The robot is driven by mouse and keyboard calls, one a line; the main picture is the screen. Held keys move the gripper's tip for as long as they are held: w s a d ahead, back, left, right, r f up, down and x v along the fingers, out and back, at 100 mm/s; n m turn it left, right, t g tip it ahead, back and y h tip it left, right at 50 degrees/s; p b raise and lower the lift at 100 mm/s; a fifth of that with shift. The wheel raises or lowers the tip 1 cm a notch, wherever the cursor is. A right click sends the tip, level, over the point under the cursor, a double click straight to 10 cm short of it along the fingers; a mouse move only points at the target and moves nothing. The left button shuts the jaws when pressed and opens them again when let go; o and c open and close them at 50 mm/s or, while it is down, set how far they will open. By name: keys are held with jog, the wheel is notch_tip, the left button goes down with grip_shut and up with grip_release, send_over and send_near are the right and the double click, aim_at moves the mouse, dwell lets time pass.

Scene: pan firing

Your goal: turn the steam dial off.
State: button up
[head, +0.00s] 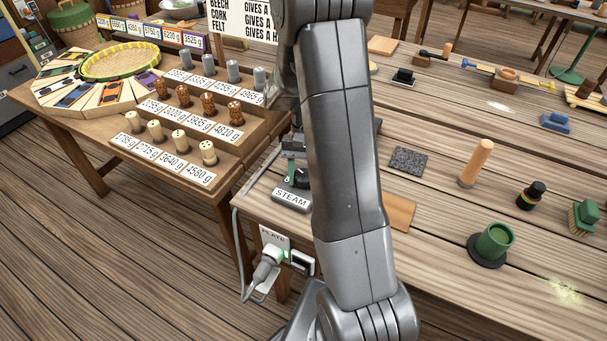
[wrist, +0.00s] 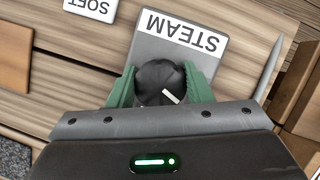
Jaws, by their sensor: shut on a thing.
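The steam dial (wrist: 158,80) is a round black knob with a white pointer line. It sits on a grey plate (wrist: 150,47) with a white STEAM label (wrist: 182,31), upside down in the wrist view. The pointer runs toward the lower right there. My gripper (wrist: 161,88) has its green fingers on both sides of the knob and is shut on it. In the head view the dial (head: 303,179) shows just above the STEAM label (head: 291,199), at the left edge of the plank bench. My arm hides part of the area behind it.
A green cup (head: 493,243), a wooden cylinder (head: 476,163) and a dark stone slab (head: 408,161) stand right of my arm. A stepped weight rack (head: 205,110) stands on the left table.

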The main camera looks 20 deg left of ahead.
jog(key=shift+n+t+h, duration=0.5)
jog(key=shift+n+h, duration=0.2)
jog(key=shift+n, duration=1.5)
jog(key=o, duration=1)
jog(key=v, duration=1.3)
jog(key=shift+w+a+r, duration=0.1)
jog(key=shift+a+r, duration=0.05)
jog(key=shift+r, duration=0.2)
jog(key=x, duration=1.3)
jog(key=shift+f, duration=0.35)
